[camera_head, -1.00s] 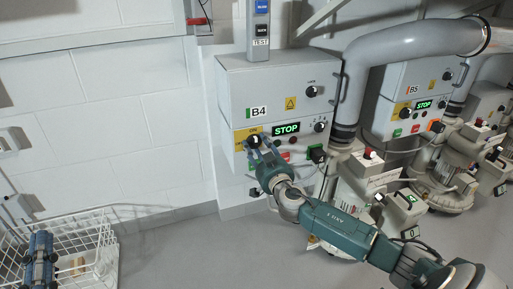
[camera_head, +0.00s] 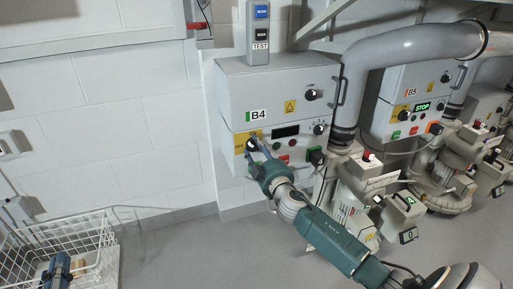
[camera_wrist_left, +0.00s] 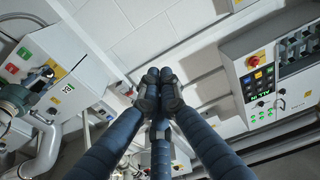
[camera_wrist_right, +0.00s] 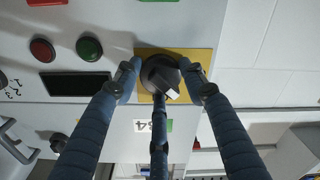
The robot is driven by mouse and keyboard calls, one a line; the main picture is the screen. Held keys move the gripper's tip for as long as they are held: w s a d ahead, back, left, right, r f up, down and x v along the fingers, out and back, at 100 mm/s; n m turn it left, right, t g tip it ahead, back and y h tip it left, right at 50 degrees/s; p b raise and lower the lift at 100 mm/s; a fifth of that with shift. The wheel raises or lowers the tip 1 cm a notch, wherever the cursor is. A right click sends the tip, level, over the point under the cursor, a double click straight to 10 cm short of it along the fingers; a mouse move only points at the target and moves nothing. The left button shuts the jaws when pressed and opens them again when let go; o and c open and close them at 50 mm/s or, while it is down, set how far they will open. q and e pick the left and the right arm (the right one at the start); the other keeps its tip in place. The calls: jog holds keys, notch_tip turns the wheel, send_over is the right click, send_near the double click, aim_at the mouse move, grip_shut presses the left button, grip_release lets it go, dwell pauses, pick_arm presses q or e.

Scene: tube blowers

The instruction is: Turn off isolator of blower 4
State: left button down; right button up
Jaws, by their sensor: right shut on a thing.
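The isolator of blower 4 is a black rotary knob on a yellow plate (camera_head: 240,142), at the lower left of the grey box marked B4 (camera_head: 235,92). In the right wrist view the knob (camera_wrist_right: 158,73) shows from the front, with a pale mark on its grip. My right gripper (camera_head: 254,149) is at the knob, its fingers shut around it from both sides and below. The box's display (camera_head: 285,131) is dark. My left gripper (camera_head: 58,268) is low at the left, in front of the wire basket; in its wrist view the fingertips (camera_wrist_left: 159,90) are together with nothing between them.
Red and green buttons (camera_wrist_right: 88,47) sit beside the knob. A second box marked B5 (camera_head: 400,85), with a lit STOP display, stands at the right. Grey pipes (camera_head: 400,45) and blowers stand in front. A wire basket (camera_head: 100,245) is at lower left. The wall between is clear.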

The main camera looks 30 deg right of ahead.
jog(key=n, duration=0.2)
jog(key=n+p, duration=0.1)
jog(key=n, duration=0.2)
jog(key=n+p, duration=0.1)
jog(key=n, duration=0.1)
jog(key=shift+s+d+f+n, duration=0.1)
jog(key=shift+d+f+n, duration=0.1)
jog(key=shift+f+n, duration=0.15)
jog(key=shift+d+n, duration=0.1)
jog(key=shift+n, duration=0.55)
pick_arm(q)
jog(key=s+a+f+g+y, duration=0.1)
jog(key=s+f+g, duration=0.1)
jog(key=f, duration=0.4)
jog(key=s+a+f+g+y, duration=0.1)
jog(key=f+g, duration=0.3)
jog(key=f, duration=0.3)
jog(key=shift+s+a+f, duration=0.15)
jog(key=shift+s+a, duration=0.2)
pick_arm(e)
jog(key=shift+d+r, duration=0.1)
jog(key=o, duration=1.2)
jog(key=shift+d, duration=0.15)
jog(key=shift+c, duration=0.2)
pick_arm(q)
jog(key=shift+d, duration=0.2)
jog(key=shift+a, duration=0.1)
pick_arm(e)
jog(key=shift+r, duration=0.15)
